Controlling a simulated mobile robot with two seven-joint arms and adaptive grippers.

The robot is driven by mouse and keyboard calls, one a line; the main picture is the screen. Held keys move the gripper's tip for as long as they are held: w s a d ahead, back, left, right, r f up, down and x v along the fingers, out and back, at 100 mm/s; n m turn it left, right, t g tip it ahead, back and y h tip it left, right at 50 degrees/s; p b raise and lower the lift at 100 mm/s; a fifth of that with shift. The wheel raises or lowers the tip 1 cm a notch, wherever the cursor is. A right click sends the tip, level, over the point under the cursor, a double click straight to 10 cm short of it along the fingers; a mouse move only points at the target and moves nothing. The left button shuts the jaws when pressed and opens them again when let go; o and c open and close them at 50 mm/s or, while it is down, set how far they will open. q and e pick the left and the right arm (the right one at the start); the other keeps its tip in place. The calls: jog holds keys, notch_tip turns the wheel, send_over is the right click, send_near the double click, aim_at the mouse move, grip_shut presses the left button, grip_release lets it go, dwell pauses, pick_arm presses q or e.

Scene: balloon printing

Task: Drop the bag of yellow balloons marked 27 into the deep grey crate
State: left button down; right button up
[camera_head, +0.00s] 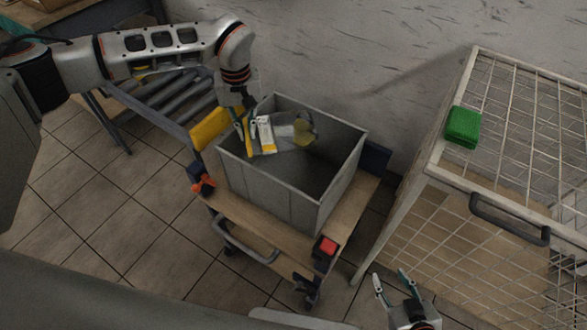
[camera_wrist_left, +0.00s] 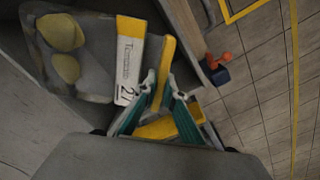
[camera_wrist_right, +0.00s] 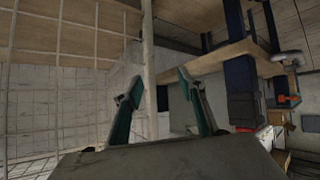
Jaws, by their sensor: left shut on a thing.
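The bag of yellow balloons (camera_head: 290,131) hangs over the open top of the deep grey crate (camera_head: 272,195). In the left wrist view the bag (camera_wrist_left: 75,60) is clear, with yellow balloons inside and a white and yellow label showing 27. My left gripper (camera_head: 245,128) is shut on the yellow edge of the bag near the crate's left rim; its fingertips (camera_wrist_left: 162,88) also show in the left wrist view. My right gripper (camera_head: 393,282) is open and empty at the lower right, away from the crate; its spread fingers (camera_wrist_right: 158,88) show in the right wrist view.
The crate stands on a wooden-topped trolley (camera_head: 255,222) with a red button box (camera_head: 326,247). A wire mesh cage (camera_head: 520,110) with a green block (camera_head: 462,127) on top stands at the right. A roller conveyor (camera_head: 170,100) lies behind left. Tiled floor is clear at the left.

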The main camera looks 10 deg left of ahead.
pick_arm(q)
jog(key=shift+f, duration=0.85)
jog(key=shift+f+b, duration=0.25)
jog(key=shift+b, duration=0.2)
jog(key=shift+f, duration=0.1)
jog(key=c, duration=2)
grip_release()
jog(key=shift+c, duration=0.2)
pick_arm(e)
jog(key=shift+w+d+f, duration=0.25)
jog(key=shift+w, duration=0.1)
jog(key=shift+f, duration=0.2)
pick_arm(q)
notch_tip(320, 180, up, 12)
jog(key=shift+r, duration=0.15)
pick_arm(e)
jog(key=shift+s, duration=0.1)
